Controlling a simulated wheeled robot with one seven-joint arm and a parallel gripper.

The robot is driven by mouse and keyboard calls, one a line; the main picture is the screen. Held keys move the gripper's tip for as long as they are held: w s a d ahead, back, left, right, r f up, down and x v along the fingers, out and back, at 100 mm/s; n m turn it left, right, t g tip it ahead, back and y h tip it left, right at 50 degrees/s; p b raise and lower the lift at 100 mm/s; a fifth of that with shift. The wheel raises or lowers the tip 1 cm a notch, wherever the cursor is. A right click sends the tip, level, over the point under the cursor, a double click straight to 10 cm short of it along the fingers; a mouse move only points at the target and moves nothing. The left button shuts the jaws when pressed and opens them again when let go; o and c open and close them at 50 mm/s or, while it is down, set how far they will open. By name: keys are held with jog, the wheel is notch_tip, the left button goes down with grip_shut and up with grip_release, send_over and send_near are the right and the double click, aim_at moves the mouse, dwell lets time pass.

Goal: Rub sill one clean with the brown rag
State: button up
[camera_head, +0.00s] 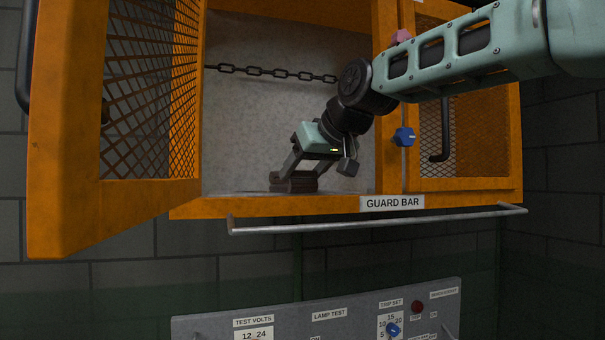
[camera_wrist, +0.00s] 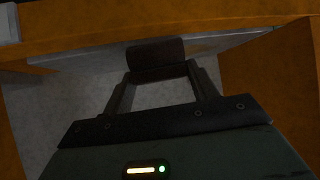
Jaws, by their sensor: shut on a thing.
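My gripper (camera_head: 295,174) reaches into the open left bay of the orange cabinet and is shut on a dark brown rag (camera_head: 292,185). The rag rests on or just above the grey sill (camera_head: 240,193) at the bottom of that bay; I cannot tell whether it touches. In the wrist view my gripper (camera_wrist: 158,78) has both fingers against the rag (camera_wrist: 155,57), a small dark block shape, near the bay's orange front edge. No label reading sill one is visible. The gripper and rag hide part of the sill.
A mesh door (camera_head: 120,130) stands open at the left. A chain (camera_head: 270,72) hangs across the bay. The right mesh door (camera_head: 466,135) is shut, with a blue knob (camera_head: 404,137) beside it. A guard bar (camera_head: 380,221) runs below, above a control panel (camera_head: 300,322).

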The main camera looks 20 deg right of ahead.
jog(key=shift+s+b, duration=0.35)
jog(key=shift+s, duration=0.65)
jog(key=shift+a, duration=1.3)
jog(key=shift+w+f+p, duration=0.1)
jog(key=shift+w+p, duration=0.75)
jog(key=shift+w, duration=0.85)
jog(key=shift+w+r+p, duration=0.2)
jog(key=shift+w+p, duration=1.55)
jog(key=shift+w, duration=1.45)
jog(key=shift+a+p, duration=0.3)
jog(key=shift+a, duration=1.05)
jog(key=shift+s, duration=0.1)
